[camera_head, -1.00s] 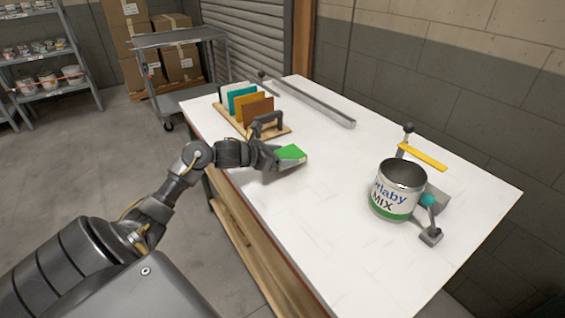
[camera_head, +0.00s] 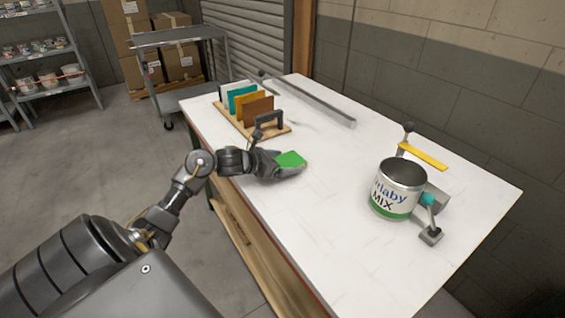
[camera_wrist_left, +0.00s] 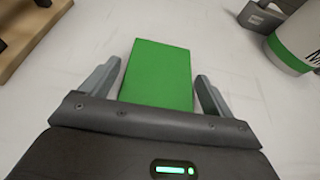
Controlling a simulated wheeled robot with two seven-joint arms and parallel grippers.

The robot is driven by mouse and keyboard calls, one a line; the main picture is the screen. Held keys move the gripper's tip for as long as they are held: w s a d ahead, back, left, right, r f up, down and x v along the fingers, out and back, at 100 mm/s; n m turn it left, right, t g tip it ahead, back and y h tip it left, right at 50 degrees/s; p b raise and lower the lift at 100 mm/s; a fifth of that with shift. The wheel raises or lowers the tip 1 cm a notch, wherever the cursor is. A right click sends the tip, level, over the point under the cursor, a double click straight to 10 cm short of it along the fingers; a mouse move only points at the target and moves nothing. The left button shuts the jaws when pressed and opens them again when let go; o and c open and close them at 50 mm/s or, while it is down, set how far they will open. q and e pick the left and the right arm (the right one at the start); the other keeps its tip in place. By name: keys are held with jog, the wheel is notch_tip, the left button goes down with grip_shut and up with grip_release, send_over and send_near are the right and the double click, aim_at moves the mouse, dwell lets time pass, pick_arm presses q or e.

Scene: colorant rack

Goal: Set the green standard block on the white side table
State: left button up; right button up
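The green standard block (camera_head: 291,160) is at the left part of the white side table (camera_head: 330,220), beyond my left gripper's palm. It appears to lie flat on the white top. In the left wrist view the green block (camera_wrist_left: 158,75) sits between the two fingers of my left gripper (camera_wrist_left: 160,85). The fingers are spread, with a narrow gap showing on each side of the block. My left gripper (camera_head: 283,168) is low over the table in the head view. My right gripper is not in view.
A wooden rack (camera_head: 236,127) with several coloured panels and a dark handle stands behind the gripper. A labelled can (camera_head: 396,200) stands on the right beside a lever fixture (camera_head: 432,236) and a yellow bar (camera_head: 422,157). A metal rail (camera_head: 315,103) lies at the back. The front middle is clear.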

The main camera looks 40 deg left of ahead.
pick_arm(q)
jog(key=shift+o, duration=0.3)
jog(key=shift+r, duration=0.15)
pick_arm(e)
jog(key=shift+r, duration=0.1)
pick_arm(q)
jog(key=shift+s+a, duration=0.15)
jog(key=shift+s, duration=0.05)
jog(key=b+v, duration=0.1)
jog(key=v, duration=0.9)
jog(key=shift+v, duration=0.85)
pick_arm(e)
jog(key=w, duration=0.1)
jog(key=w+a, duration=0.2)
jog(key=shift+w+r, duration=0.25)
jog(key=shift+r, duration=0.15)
